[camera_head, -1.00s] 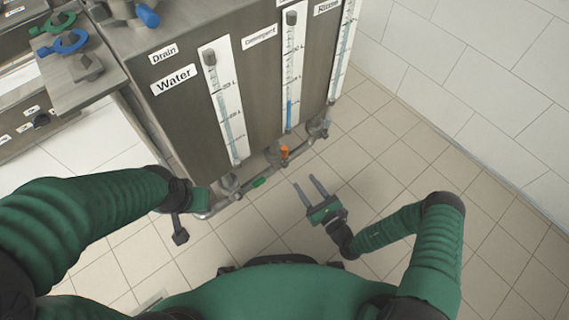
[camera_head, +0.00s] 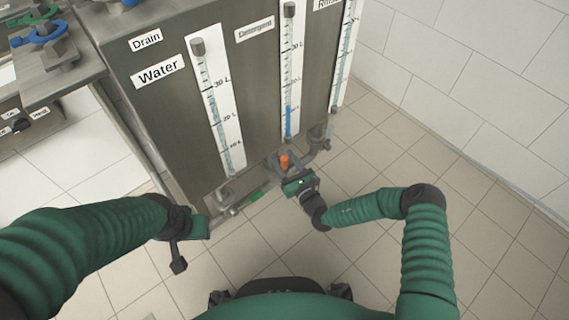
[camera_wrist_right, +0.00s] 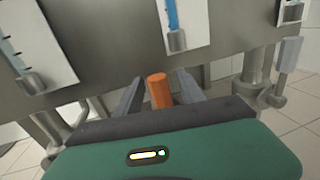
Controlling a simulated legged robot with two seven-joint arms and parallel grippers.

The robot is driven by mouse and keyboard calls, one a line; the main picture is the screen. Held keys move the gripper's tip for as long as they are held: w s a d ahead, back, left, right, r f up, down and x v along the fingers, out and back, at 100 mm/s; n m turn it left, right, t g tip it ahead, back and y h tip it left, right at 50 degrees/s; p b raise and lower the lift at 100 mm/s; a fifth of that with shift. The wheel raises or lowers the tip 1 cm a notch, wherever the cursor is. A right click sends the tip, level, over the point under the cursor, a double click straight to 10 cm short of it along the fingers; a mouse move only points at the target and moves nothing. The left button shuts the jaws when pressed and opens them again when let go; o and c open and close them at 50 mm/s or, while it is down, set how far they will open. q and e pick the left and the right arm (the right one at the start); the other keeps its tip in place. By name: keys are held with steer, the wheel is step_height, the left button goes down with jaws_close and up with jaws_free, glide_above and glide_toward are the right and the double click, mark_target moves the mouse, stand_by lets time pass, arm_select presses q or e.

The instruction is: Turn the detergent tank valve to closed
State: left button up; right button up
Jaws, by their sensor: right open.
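The orange detergent valve handle (camera_head: 284,162) sits on the pipe under the middle gauge, below the label that reads Detergent (camera_head: 254,29). My right gripper (camera_head: 284,160) is at this valve. In the right wrist view the orange handle (camera_wrist_right: 159,91) stands between the two open fingers of the right gripper (camera_wrist_right: 158,92), with a gap on each side. The valve's body is hidden behind the gripper. My left gripper (camera_head: 178,250) is at the left, in front of the tank's lower left corner and away from the valve; its fingers are not clear.
The grey tank (camera_head: 150,100) carries the Water label (camera_head: 160,72) and several gauges. Blue valve handles (camera_head: 40,36) are at upper left. The tiled floor (camera_head: 400,160) at right is clear.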

jaws_close()
steer(key=shift+s, duration=0.1)
stand_by(1.3)
